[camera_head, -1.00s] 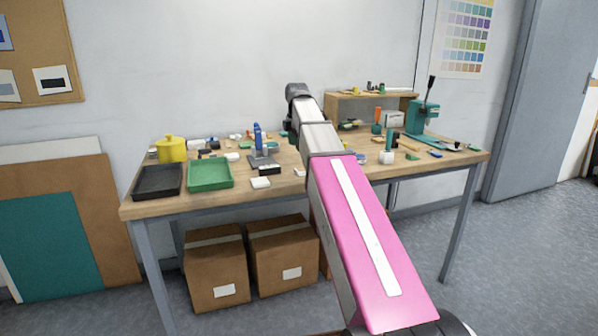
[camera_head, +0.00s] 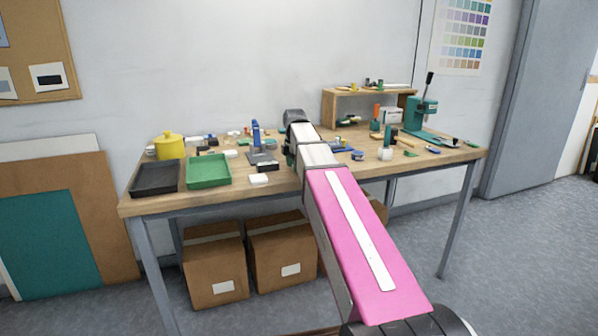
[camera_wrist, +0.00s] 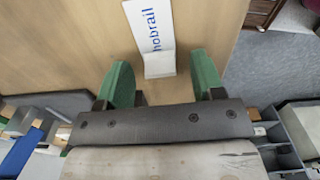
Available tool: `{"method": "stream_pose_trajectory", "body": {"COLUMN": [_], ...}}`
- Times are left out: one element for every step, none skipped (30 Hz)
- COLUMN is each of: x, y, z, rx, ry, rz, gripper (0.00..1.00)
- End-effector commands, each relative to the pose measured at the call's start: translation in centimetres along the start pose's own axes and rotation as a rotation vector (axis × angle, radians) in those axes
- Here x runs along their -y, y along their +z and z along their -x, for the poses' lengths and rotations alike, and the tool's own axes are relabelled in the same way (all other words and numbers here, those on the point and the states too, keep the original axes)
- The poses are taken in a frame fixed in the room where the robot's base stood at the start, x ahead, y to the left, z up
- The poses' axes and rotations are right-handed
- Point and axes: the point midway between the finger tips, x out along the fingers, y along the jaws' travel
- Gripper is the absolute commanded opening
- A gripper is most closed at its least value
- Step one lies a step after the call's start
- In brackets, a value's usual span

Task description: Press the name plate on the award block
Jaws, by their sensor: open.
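In the wrist view my gripper (camera_wrist: 160,68) is open, with a green-padded finger on each side. A white piece with blue lettering (camera_wrist: 150,28) lies on a wooden surface (camera_wrist: 65,45) beyond the fingers. Its blank whitish near end (camera_wrist: 159,65) shows in the gap between the fingers, and I see no finger touching it. I cannot tell whether this piece is the award block or the name plate. In the head view my arm hides my gripper, and I cannot pick out the block or plate for sure among the small items.
The workbench (camera_head: 215,200) is crowded. A black tray (camera_head: 155,178), a green tray (camera_head: 208,171) and a yellow pot (camera_head: 170,146) stand at left. A teal lever press (camera_head: 421,115) and a wooden shelf (camera_head: 328,106) stand at right. Cardboard boxes (camera_head: 215,265) sit below.

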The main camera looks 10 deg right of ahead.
Motion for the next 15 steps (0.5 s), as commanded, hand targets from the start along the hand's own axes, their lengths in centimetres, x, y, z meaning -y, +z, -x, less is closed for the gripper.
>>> {"method": "stream_pose_trajectory", "body": {"x": [0.03,0.02,0.0,-0.01,-0.01,-0.01,-0.02,-0.02,-0.02,-0.02,-0.01,-0.01,-0.01,-0.01,-0.01], "y": [0.0,0.0,0.01,0.01,0.01,0.01,0.01,0.01,0.01,0.01,0.01,0.01,0.01,0.0,0.0], "z": [-0.37,-0.48,-0.54,-0.54,-0.52,-0.51,-0.5,-0.49,-0.49,-0.49,-0.49,-0.48,-0.48,-0.48,-0.48], "rx": [0.0,0.0,0.0,0.0,0.0,0.0,0.0,0.0,0.0,0.0,0.0,0.0,0.0,0.0,0.0], "ry": [0.0,0.0,0.0,0.001,0.001,0.001,0.001,0.001,0.001,0.001,0.0,0.0,0.0,0.0,0.0], "rz": [0.0,0.0,0.0,0.0,0.0,0.0,0.0,0.0,0.0,0.0,0.0,0.0,0.0,0.0,0.0], "gripper": [0.62,0.62,0.62,0.62,0.62,0.62,0.62,0.62,0.49,0.39,0.29,0.16,0.12,0.12,0.11]}}
